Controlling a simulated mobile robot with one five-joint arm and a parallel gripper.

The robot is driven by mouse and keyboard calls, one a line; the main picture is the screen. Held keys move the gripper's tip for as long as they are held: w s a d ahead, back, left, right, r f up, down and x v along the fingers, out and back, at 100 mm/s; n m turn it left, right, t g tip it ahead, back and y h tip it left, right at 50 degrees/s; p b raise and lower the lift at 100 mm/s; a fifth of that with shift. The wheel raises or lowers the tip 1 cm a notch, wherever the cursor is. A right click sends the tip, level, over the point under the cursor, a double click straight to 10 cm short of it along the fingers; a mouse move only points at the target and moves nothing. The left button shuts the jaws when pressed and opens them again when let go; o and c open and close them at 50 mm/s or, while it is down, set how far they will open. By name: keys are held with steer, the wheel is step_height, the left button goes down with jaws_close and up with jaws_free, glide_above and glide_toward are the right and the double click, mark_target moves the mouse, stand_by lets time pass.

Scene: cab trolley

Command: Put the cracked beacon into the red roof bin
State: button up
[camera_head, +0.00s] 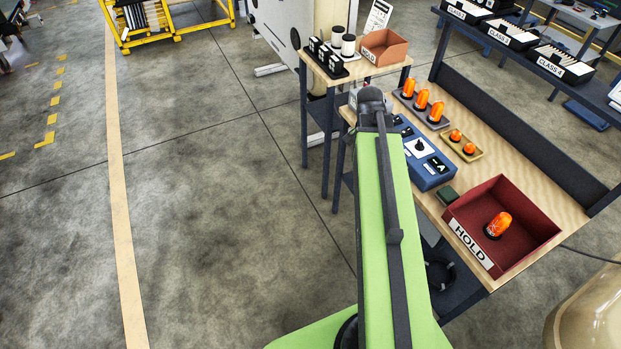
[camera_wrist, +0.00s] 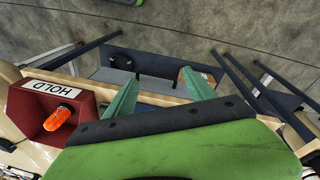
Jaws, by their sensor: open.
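A red bin labelled HOLD (camera_head: 529,205) stands at the near end of the wooden bench. An orange beacon (camera_head: 498,224) with a dark base lies tilted inside it. The wrist view also shows the bin (camera_wrist: 88,104) and this beacon (camera_wrist: 60,118) at the left. Three orange beacons (camera_head: 421,100) stand upright on a grey tray farther back. Two smaller ones (camera_head: 462,142) sit on a yellow tray. I cannot tell cracks on any of them. My gripper (camera_wrist: 159,76) is open and empty, its green fingers apart, to the right of the bin in the wrist view.
Open floor lies left.

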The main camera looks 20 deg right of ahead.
steer(key=w+a+n+y, duration=0.1)
steer(key=w+a+n, duration=0.3)
steer(key=a+n, duration=0.8)
steer(key=a, duration=1.6)
steer(key=shift+n+t+y, duration=0.3)
steer(key=shift+t, duration=0.1)
steer(key=shift+f, duration=0.2)
step_height(320, 180, down, 3)
steer(key=b, duration=0.3)
steer(key=shift+w+r, duration=0.1)
steer(key=shift+r, duration=0.25)
steer(key=shift+c, duration=0.3)
